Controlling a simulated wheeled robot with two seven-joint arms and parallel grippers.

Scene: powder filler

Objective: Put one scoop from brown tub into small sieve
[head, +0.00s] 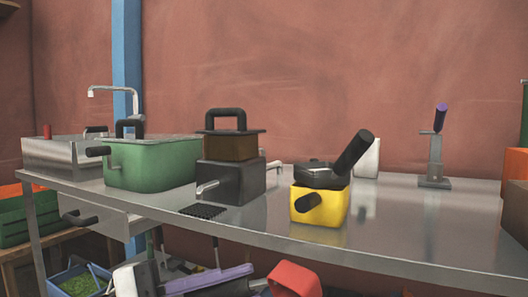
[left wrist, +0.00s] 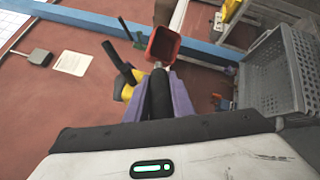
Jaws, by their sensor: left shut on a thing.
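A red scoop (head: 295,278) is at the bottom of the head view, below the table's front edge. My left gripper (head: 225,278) has purple fingers and is shut on the scoop's dark handle. In the left wrist view, the scoop (left wrist: 163,45) points away from the left gripper (left wrist: 160,92), its open hollow showing; I cannot make out powder. A brown tub (head: 230,147) with a black-handled lid sits on a dark grey box (head: 232,183). A dark round piece with a thick black handle (head: 354,152), possibly the small sieve, sits on a yellow box (head: 320,206). My right gripper is not in view.
A green tub (head: 150,165) with black handles stands left on the steel table (head: 400,235). A metal stand with a purple handle (head: 440,118) is at the back right. A grey crate (left wrist: 272,72) shows in the left wrist view. The table's front right is clear.

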